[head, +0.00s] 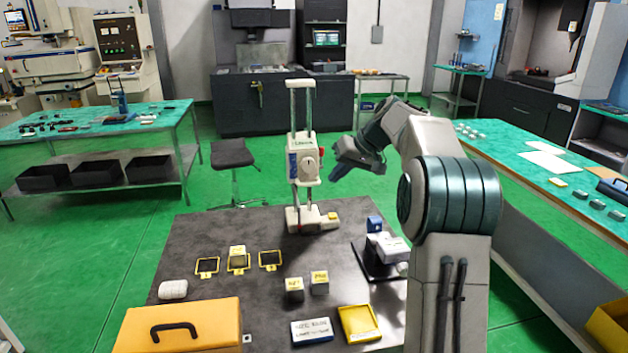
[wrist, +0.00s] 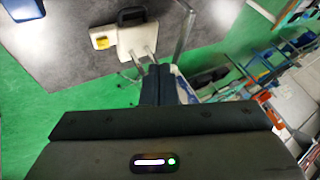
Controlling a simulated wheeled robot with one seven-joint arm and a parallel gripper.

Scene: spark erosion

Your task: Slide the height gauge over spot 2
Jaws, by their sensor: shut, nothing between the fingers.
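A small yellow-topped block sits at the middle one. My gripper (head: 333,176) is shut and empty, raised just right of the gauge's head; I cannot tell whether it touches. Its dark fingers also show in the wrist view (wrist: 158,72).
A yellow case (head: 215,325), white sign (head: 312,331) and yellow tray (head: 358,323) line the front. A dark stand with a white device (head: 387,247) is at right. The table between the gauge and spots looks clear.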

